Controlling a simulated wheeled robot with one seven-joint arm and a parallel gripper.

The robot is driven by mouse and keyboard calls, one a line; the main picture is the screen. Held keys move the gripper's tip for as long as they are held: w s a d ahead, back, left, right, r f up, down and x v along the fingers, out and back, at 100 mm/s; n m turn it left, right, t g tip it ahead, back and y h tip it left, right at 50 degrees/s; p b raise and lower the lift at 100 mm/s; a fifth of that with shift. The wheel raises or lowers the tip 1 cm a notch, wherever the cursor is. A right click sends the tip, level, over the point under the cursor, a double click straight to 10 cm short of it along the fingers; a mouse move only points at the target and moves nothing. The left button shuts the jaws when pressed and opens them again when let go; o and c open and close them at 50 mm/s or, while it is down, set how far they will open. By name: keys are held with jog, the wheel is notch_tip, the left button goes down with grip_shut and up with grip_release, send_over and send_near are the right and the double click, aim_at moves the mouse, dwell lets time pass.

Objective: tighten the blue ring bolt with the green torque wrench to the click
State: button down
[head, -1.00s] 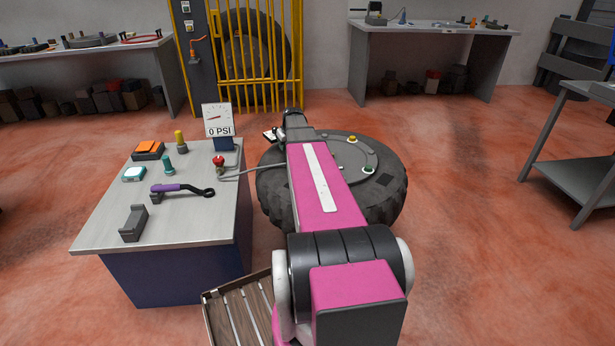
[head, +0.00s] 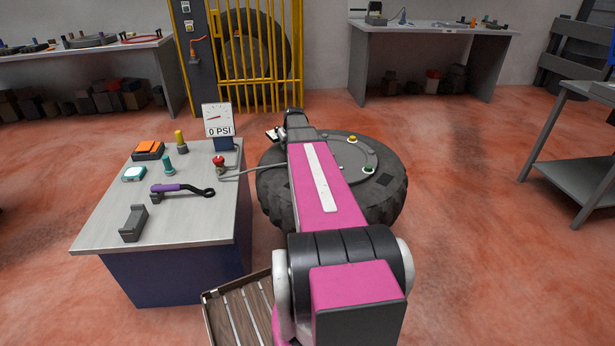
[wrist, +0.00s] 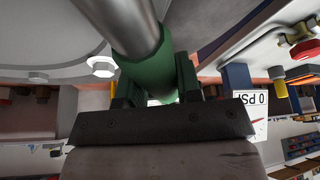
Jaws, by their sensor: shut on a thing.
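My gripper (wrist: 157,84) is shut on the green torque wrench (wrist: 148,78). In the wrist view its green grip lies between the fingers and its grey metal shaft runs up out of the picture. The wrench's head is out of view there. A pale hex bolt (wrist: 101,66) on the wheel shows left of the wrench, apart from it. In the head view the big tyre (head: 390,205) lies flat under my arm, with a yellow-ringed bolt (head: 352,139) and a green-ringed bolt (head: 368,169). I cannot make out the blue ring bolt; my arm covers part of the wheel.
A bench (head: 200,220) left of the tyre holds a purple-handled wrench (head: 180,188), an empty grey cradle (head: 134,222), a red-knobbed valve (head: 219,165) and a gauge (head: 217,119) reading 0 PSI. A wooden pallet (head: 225,312) lies in front.

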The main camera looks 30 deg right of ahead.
jog(key=shift+s+a+n, duration=0.2)
jog(key=shift+a+n, duration=0.3)
jog(key=shift+a, duration=0.35)
dwell(0.5)
jog(key=c, duration=1.5)
grip_release()
grip_shut()
jog(key=shift+a, duration=0.25)
jog(key=shift+r, duration=4.6)
jog(key=shift+w, duration=0.1)
